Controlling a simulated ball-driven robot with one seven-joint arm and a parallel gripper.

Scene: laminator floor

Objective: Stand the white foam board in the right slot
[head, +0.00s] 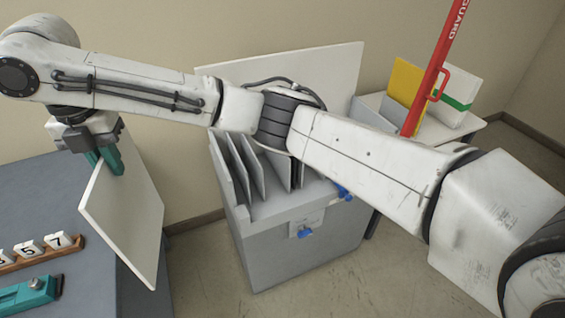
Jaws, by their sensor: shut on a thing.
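My gripper (106,162) is at the upper left of the head view, with its teal fingers shut on the top edge of the white foam board (128,215). The board hangs tilted below the fingers, beside the right edge of the blue-grey table. A grey slotted bin (290,250) stands on the floor in the middle, to the right of the board and apart from it. Several grey dividers (240,165) stand in the bin. My arm crosses over the bin and hides its back and right slots.
The table (50,190) bears a wooden rack with number tiles (30,250) and a teal tool (28,293). A large white panel (335,75) stands behind the bin. A red post (432,75) marked GUARD rises at the right, near yellow (404,82) and green-striped (456,95) boards.

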